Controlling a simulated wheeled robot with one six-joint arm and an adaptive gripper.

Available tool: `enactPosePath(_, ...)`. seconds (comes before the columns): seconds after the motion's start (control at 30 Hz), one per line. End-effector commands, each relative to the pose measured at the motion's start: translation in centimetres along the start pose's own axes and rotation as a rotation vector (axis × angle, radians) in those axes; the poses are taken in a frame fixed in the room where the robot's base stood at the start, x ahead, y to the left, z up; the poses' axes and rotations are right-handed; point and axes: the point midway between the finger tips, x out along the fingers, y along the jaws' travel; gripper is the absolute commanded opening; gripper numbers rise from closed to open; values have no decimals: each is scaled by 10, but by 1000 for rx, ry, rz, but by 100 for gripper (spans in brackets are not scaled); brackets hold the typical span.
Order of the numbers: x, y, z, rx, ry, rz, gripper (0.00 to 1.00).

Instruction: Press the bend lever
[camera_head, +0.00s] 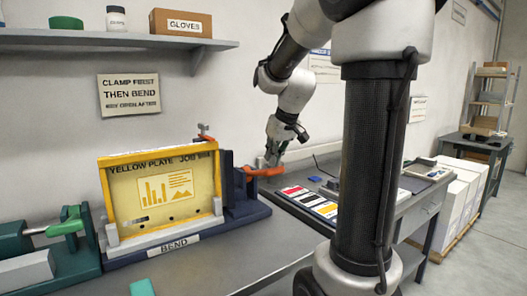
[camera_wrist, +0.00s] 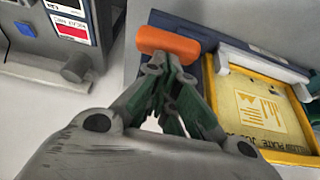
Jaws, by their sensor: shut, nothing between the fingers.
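The bend lever has an orange handle (camera_head: 265,171) at the right end of the dark blue bend unit (camera_head: 247,208), which carries a BEND label. The orange handle (camera_wrist: 168,44) also shows near the top of the wrist view. My gripper (camera_head: 272,160) is shut and empty, with its fingertips at or just above the orange handle. In the wrist view the fingertips (camera_wrist: 167,64) reach the handle's near edge; I cannot tell whether they touch it. A yellow plate (camera_head: 130,205) stands upright in the bend unit and also shows in the wrist view (camera_wrist: 245,112).
A teal machine with a green lever (camera_head: 68,222) stands at the left. A tray of coloured cards (camera_head: 309,201) lies right of the bend unit. A wall sign (camera_head: 129,94) reads clamp first, then bend.

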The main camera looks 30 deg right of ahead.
Motion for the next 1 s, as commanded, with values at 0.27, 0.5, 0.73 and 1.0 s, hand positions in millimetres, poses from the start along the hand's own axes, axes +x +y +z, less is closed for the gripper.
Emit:
enactPosePath(0.27, 31, 9, 38, 3, 77, -1, 0)
enactPosePath(0.5, 60, 8, 62, 1, 75, -2, 0)
enactPosePath(0.73, 81, 8, 74, 1, 76, -2, 0)
enactPosePath(1.0, 92, 8, 78, 0, 77, -2, 0)
